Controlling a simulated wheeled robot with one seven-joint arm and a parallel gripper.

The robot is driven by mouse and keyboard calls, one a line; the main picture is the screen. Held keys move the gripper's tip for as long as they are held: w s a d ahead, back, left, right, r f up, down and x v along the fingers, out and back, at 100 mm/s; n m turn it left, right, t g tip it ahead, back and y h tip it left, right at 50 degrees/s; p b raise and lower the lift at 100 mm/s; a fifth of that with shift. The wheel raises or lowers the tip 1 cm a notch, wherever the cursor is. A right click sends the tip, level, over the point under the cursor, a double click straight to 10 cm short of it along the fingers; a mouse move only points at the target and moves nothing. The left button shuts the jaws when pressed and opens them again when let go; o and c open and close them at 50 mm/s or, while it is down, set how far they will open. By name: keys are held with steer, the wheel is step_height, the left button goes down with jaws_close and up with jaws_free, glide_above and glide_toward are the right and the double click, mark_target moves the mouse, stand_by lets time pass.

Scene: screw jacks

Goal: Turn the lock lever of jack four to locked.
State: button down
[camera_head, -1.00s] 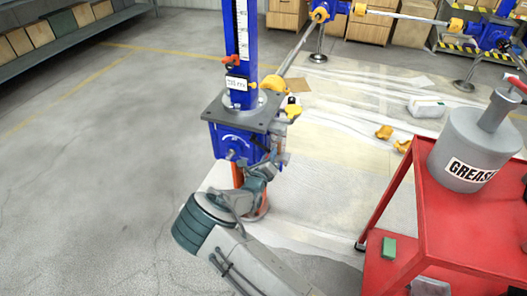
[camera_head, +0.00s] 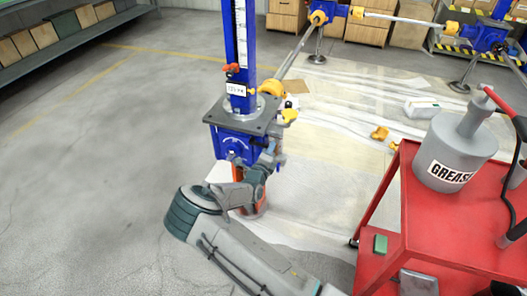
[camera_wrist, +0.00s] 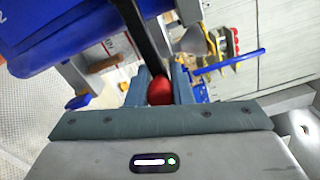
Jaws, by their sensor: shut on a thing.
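A blue screw jack (camera_head: 232,148) with a grey top plate stands left of centre in the head view. Its blue column carries a white scale and a small label too blurred to read. My gripper (camera_wrist: 160,92) is shut on the red knob (camera_wrist: 160,90) of a dark lever (camera_wrist: 138,32) in the wrist view. The lever runs up and away from the knob, close to the blue housing (camera_wrist: 60,30). No lock marking or jack number is clearly readable.
A red cart (camera_head: 440,225) with a grey grease canister (camera_head: 452,155) stands close on the right. Yellow-orange parts (camera_head: 380,133) lie on pale floor sheeting. A shaft (camera_head: 295,50) runs from the jack toward other blue jacks behind. The floor on the left is clear.

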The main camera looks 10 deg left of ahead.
steer(key=shift+w+r, duration=0.15)
steer(key=shift+r, duration=0.2)
steer(key=c, duration=1.3)
jaws_free()
steer(key=shift+f, duration=0.15)
steer(key=shift+s+a, duration=0.1)
steer(key=shift+s, duration=0.2)
steer(key=v, duration=1.3)
steer(key=shift+s, duration=0.2)
